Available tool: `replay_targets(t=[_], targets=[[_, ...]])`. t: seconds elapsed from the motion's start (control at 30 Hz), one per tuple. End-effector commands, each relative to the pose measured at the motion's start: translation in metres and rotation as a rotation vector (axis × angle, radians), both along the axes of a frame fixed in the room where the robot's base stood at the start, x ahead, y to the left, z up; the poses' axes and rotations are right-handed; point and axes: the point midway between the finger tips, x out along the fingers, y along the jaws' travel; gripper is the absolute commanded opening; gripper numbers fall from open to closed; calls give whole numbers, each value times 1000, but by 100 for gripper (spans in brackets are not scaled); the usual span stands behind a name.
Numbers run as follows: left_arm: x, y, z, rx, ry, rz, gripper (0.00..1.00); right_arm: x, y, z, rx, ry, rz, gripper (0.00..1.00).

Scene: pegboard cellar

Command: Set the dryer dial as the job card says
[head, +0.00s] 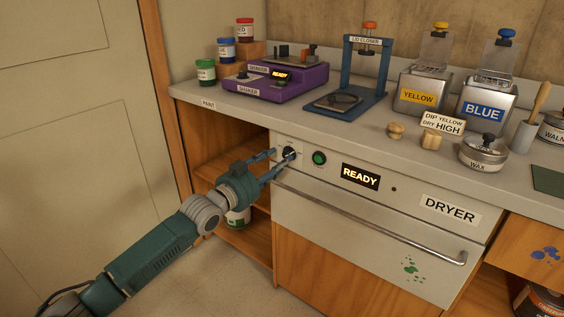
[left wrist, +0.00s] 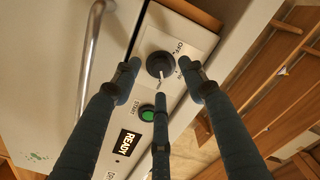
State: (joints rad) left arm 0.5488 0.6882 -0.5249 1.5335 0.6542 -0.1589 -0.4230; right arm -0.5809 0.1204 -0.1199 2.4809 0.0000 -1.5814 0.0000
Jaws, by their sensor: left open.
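The dryer (head: 385,215) is a light grey drawer-like front with a long bar handle and a DRYER label. Its dark round dial (head: 289,153) sits at the upper left of the front; in the left wrist view the dial (left wrist: 160,65) has an OFF mark beside it. Its exact setting is hard to read. My left gripper (head: 280,163) is open, with its fingers around the dial's area; contact cannot be told. In the left wrist view its fingers (left wrist: 160,80) spread on both sides and below the dial. The job card (head: 443,123) reads DIP YELLOW, DRY HIGH. My right gripper is out of view.
A green START button (head: 319,158) and a lit READY sign (head: 361,176) are right of the dial. The bar handle (head: 375,225) sticks out below. The counter above holds a purple shaker (head: 262,86), a blue stand (head: 348,98) and yellow (head: 417,98) and blue (head: 484,110) tanks.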

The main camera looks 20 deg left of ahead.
Motion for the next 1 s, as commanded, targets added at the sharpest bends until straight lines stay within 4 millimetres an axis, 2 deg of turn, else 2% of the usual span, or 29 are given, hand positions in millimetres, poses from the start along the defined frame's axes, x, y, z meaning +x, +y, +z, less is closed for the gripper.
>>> replay_targets(t=[0.03, 0.2, 0.57, 0.77, 0.8, 1.0], targets=[[8, -3, 0, -2, -2, 1, 42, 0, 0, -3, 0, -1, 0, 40], [22, -8, 0, 0, -2, 0, 42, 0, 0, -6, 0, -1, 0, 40], [26, -10, 0, 1, -1, -1, 42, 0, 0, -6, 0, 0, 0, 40], [26, -10, 0, 1, 0, 0, 3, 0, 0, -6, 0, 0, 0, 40], [26, -10, 0, 2, -1, 0, 0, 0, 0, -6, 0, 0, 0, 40], [26, -9, 2, 41, -13, 1, 0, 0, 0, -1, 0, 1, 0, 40]])
